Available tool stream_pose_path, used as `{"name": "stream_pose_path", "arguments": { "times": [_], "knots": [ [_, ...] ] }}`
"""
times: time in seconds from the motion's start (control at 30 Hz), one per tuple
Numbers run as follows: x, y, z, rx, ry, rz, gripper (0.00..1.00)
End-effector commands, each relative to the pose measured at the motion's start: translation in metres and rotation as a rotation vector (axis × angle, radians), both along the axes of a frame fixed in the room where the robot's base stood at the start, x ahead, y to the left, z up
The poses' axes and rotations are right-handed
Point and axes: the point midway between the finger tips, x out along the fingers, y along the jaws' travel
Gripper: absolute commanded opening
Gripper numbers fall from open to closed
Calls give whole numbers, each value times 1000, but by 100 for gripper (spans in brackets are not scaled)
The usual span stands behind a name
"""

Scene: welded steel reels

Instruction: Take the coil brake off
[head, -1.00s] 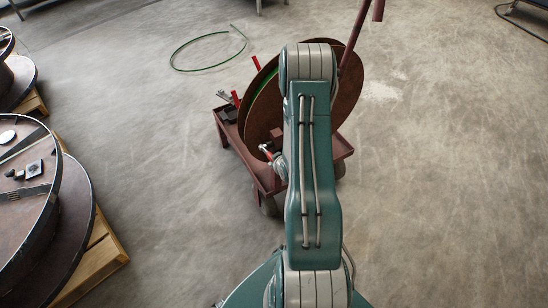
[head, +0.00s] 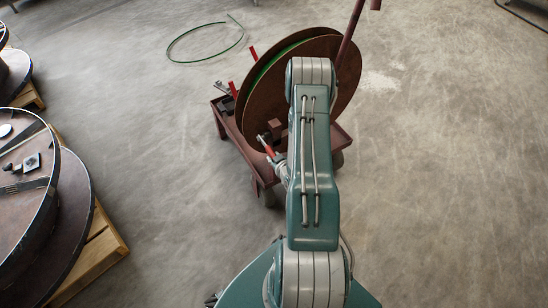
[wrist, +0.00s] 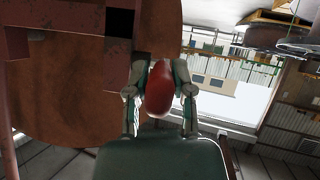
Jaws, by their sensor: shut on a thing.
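The brake lever has a red rounded handle (wrist: 160,92), which sits between my two fingers in the wrist view. My gripper (wrist: 160,95) is shut on it. In the head view the red handle (head: 267,146) shows at the front face of the brown reel (head: 262,105), left of my forearm. My gripper (head: 280,162) is at its lower end, partly hidden by my arm. The reel stands upright on a dark red wheeled cart (head: 262,172), with green line wound between its flanges. How the brake meets the reel is hard to see.
A loose green loop (head: 203,43) lies on the floor behind. Large reels (head: 25,190) on wooden pallets (head: 100,255) stand at the left. The floor at right is clear.

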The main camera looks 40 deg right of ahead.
Motion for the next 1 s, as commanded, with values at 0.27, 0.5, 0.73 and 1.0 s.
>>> {"name": "stream_pose_path", "arguments": {
  "times": [0.27,0.5,0.73,1.0],
  "knots": [
    [-3,2,-3,8,12,-2,66],
    [-2,1,-2,4,7,-1,66],
    [-14,4,5,5,8,-2,66],
    [-61,19,31,7,9,-6,66]
  ]
}}
